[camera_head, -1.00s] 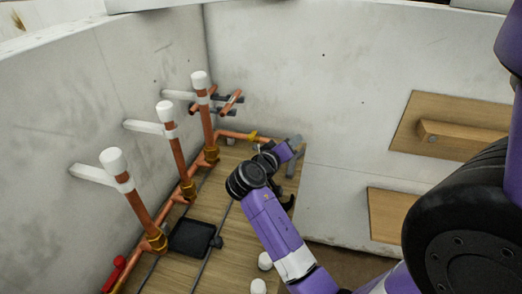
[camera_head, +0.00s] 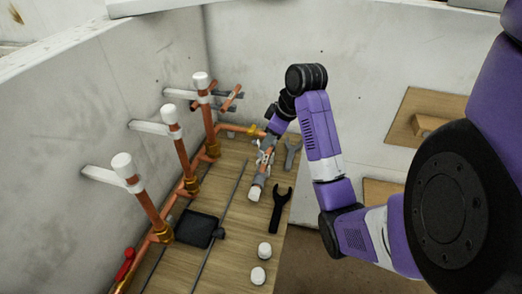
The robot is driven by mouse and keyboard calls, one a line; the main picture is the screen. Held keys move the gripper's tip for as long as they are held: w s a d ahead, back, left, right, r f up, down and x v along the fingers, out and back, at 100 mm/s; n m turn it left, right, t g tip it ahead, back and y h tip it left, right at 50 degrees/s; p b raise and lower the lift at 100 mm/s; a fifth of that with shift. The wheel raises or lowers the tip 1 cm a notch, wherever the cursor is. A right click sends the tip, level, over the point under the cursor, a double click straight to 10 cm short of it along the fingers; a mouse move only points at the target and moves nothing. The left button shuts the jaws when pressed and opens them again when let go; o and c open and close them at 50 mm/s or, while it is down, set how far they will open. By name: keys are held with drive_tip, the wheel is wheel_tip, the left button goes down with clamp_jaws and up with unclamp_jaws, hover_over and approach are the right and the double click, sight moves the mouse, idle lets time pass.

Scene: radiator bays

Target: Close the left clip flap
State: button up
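Three upright copper pipes with white caps stand along the left wall, each beside a white bracket with a white band around the pipe. The nearest, leftmost white band (camera_head: 134,185) is on the left pipe (camera_head: 150,210); I cannot tell whether its flap is open or shut. The middle band (camera_head: 174,132) and the far band (camera_head: 205,99) show behind it. My gripper (camera_head: 258,187) points down over the wooden board, right of the pipes and well apart from the left band.
The wooden board (camera_head: 225,262) carries a dark wrench (camera_head: 280,208), a grey wrench (camera_head: 292,152), a black tray (camera_head: 196,229), thin rods and two white caps (camera_head: 264,250). A red-handled item (camera_head: 125,265) is at the lower left. Wooden blocks are on the right wall.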

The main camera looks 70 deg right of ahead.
sight(260, 153)
drive_tip(key=b+x, duration=0.4)
drive_tip(key=x, duration=0.1)
drive_tip(key=shift+w+f, duration=0.1)
drive_tip(key=shift+f, duration=0.3)
drive_tip(key=shift+x, duration=1.05)
drive_tip(key=shift+d, duration=0.1)
drive_tip(key=shift+c, duration=0.4)
clamp_jaws()
